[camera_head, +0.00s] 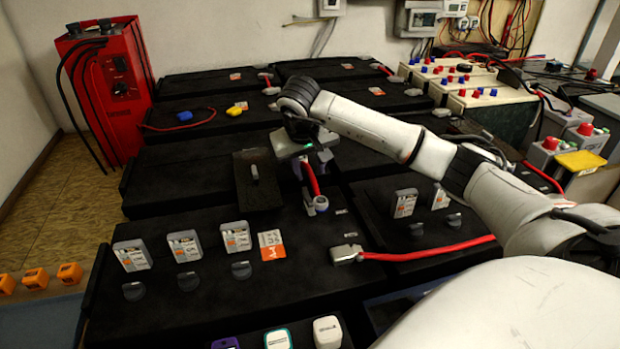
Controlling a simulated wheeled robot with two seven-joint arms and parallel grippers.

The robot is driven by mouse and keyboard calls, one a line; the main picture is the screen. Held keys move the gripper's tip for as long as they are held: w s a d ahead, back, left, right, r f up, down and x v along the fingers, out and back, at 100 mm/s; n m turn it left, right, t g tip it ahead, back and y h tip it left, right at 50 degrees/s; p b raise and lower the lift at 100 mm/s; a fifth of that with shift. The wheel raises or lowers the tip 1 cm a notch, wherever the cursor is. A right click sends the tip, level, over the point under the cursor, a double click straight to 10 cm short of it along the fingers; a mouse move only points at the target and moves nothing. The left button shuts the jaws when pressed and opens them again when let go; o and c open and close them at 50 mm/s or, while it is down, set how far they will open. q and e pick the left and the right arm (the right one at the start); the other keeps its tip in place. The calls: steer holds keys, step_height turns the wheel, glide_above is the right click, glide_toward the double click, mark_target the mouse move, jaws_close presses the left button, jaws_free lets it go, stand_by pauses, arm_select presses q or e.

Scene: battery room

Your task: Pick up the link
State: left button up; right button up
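A link, a short red cable with grey end pieces (312,180), lies on the black battery tops in the middle of the view. Its near end piece (316,206) shows; its far end is hidden under my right gripper. My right gripper (306,157) points down directly over the link's far part. Its fingers are hard to make out, so I cannot tell whether they are open or shut on the link. Another red link with a grey end (347,253) lies to the right, partly behind my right arm. My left gripper is not in view.
A black plate with a small grey handle (256,185) sits just left of the gripper. Grey switch boxes (184,246) stand in front. A red charger (103,85) stands at the back left. Pale batteries with red and blue caps (482,94) are at the back right.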

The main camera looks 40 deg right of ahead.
mark_target(309, 172)
steer(key=shift+w+d+f, duration=0.15)
steer(key=shift+d+f, duration=0.05)
steer(key=shift+f, duration=0.2)
jaws_close()
steer(key=shift+r, duration=0.1)
steer(key=shift+r, duration=0.2)
step_height(309, 172, up, 10)
steer(key=p, duration=0.2)
steer(key=shift+f+p, duration=0.25)
steer(key=shift+p, duration=0.1)
